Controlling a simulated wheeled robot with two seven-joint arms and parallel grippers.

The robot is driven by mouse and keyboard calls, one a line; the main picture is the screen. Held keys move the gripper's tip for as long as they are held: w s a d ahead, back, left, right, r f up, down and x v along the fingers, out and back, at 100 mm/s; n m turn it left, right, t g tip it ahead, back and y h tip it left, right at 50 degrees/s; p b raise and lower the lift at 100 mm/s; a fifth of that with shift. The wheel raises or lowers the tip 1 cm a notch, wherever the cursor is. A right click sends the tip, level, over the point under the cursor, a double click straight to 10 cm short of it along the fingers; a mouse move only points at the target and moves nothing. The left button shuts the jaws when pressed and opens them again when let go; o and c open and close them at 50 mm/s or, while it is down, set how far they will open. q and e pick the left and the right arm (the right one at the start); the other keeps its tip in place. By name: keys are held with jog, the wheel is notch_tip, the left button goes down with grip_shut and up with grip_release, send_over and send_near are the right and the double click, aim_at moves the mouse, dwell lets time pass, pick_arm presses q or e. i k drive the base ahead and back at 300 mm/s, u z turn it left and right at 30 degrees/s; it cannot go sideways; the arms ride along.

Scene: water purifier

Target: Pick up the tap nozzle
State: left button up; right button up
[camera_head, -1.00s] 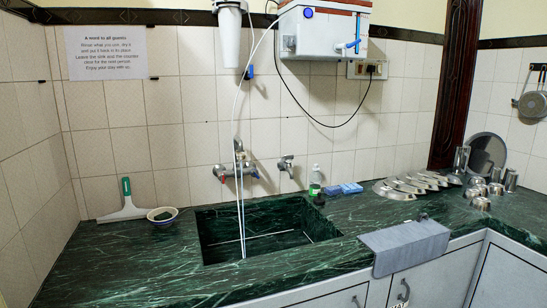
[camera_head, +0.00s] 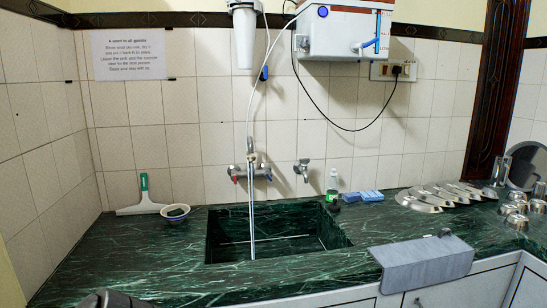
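I cannot pick out a loose tap nozzle with certainty. A blue tap (camera_head: 374,36) with a spout is on the right side of the white water purifier (camera_head: 335,38) on the wall. A wall mixer tap (camera_head: 250,171) is above the sink, with pale tubes (camera_head: 252,222) hanging in front of it into the sink. A smaller single tap (camera_head: 302,170) is to its right. A dark grey shape, probably part of my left arm, shows at the bottom left. Neither gripper shows clearly.
The green marble counter (camera_head: 150,245) holds a sink (camera_head: 278,238) in the middle. A squeegee (camera_head: 145,196) and a bowl (camera_head: 174,213) are at left. A bottle (camera_head: 333,186), blue sponges (camera_head: 370,196), metal lids (camera_head: 425,200) and cups are at right. The grey cloth (camera_head: 422,264) hangs over the front edge.

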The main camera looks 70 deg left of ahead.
aim_at(251, 156)
jog(key=i, duration=0.15)
jog(key=u, duration=1.5)
